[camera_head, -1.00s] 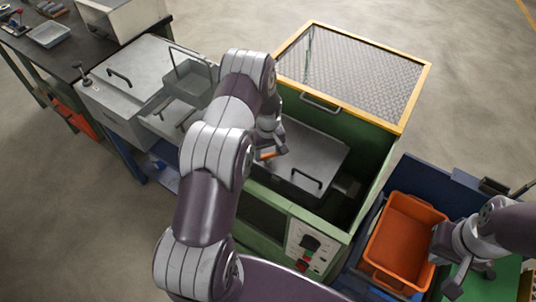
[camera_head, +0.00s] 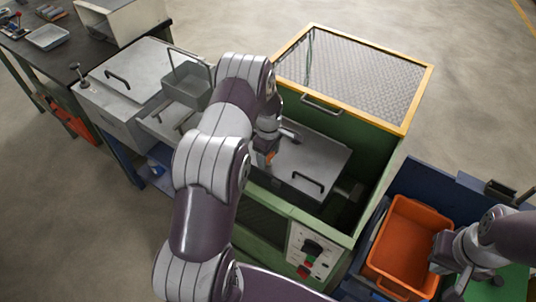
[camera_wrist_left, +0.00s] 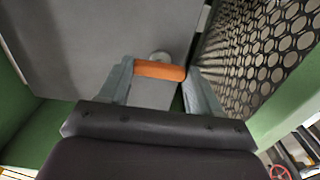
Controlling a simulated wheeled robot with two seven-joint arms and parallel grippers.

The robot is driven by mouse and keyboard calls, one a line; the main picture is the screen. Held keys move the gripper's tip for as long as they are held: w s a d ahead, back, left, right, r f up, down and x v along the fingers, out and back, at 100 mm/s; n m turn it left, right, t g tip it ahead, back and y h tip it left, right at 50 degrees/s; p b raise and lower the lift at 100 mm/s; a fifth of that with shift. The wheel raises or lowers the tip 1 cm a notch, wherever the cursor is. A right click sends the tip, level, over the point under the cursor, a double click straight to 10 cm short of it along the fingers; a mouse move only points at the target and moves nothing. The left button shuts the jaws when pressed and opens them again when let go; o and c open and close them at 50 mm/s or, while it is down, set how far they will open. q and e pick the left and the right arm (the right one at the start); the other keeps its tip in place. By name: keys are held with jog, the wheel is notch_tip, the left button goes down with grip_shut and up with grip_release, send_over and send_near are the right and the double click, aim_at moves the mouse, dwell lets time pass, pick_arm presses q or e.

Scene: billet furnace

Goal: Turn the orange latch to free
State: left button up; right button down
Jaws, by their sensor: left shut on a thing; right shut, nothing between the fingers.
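The orange latch (camera_wrist_left: 160,70) lies crosswise between the two fingers of my left gripper (camera_wrist_left: 160,84) in the left wrist view. My left gripper is shut on it. In the head view a small piece of the orange latch (camera_head: 271,157) shows beside my left gripper (camera_head: 274,150), at the left end of a grey metal lid (camera_head: 305,160) inside the green furnace housing. My left arm hides much of the latch's surroundings there. My right gripper (camera_head: 464,275) is shut and empty, at the right edge of the orange bin.
A mesh cover with a yellow frame (camera_head: 350,75) stands raised behind the grey lid. The orange bin (camera_head: 405,240) sits in a blue holder at the right. A control panel (camera_head: 312,250) is at the front.

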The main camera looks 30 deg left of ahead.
aim_at(269, 157)
dwell(0.5)
pick_arm(q)
jog(key=o, duration=1.1)
jog(key=shift+c, duration=0.2)
notch_tip(269, 157, up, 13)
jog(key=b, duration=0.2)
jog(key=shift+f, duration=0.2)
jog(key=shift+d, duration=0.1)
